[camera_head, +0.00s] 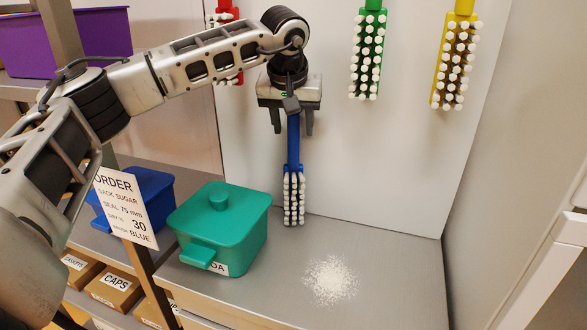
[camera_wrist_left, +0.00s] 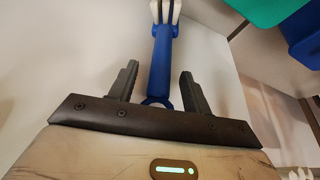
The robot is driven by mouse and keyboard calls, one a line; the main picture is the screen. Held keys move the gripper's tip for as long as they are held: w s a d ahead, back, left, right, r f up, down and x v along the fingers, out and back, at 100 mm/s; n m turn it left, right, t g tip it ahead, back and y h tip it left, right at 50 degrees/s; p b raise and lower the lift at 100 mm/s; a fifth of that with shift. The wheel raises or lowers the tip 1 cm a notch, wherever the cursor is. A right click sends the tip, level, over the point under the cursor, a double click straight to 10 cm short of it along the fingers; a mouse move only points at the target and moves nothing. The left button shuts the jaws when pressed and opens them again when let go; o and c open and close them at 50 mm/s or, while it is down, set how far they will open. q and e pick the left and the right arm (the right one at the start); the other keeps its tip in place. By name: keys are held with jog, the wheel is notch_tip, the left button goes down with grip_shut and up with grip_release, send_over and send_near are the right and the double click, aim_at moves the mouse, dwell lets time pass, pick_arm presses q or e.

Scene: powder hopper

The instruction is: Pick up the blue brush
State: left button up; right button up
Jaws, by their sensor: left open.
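The blue brush (camera_head: 293,145) hangs upright, handle up and white bristles down, against the pale back panel above the grey counter. My left gripper (camera_head: 292,130) is at the top of its handle, with one finger on each side. In the left wrist view the blue handle (camera_wrist_left: 161,70) runs between the two open fingers (camera_wrist_left: 157,85), with a visible gap on both sides. The handle's ring end shows near the gripper's palm. The upper part of the brush is hidden by the gripper in the head view. My right gripper is not in view.
Red (camera_head: 228,15), green (camera_head: 368,55) and yellow (camera_head: 456,60) brushes hang on the panel. A teal lidded box (camera_head: 225,235) stands left of the blue brush. White powder (camera_head: 330,280) lies on the counter (camera_head: 400,260). An order sign (camera_head: 127,207) stands at left.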

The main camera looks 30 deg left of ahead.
pick_arm(q)
grip_shut()
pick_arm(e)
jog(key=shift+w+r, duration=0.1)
pick_arm(q)
jog(key=shift+r, duration=0.15)
jog(key=shift+r, duration=0.6)
notch_tip(320, 180, up, 11)
jog(key=s+d+b, duration=0.1)
jog(key=s+d, duration=0.2)
jog(key=s, duration=0.5)
jog(key=s+d+b, duration=0.2)
jog(key=s+d, duration=0.2)
jog(key=s, duration=0.4)
jog(key=shift+s+f+b, duration=0.25)
jog(key=shift+s+b, duration=0.05)
jog(key=shift+s, duration=0.1)
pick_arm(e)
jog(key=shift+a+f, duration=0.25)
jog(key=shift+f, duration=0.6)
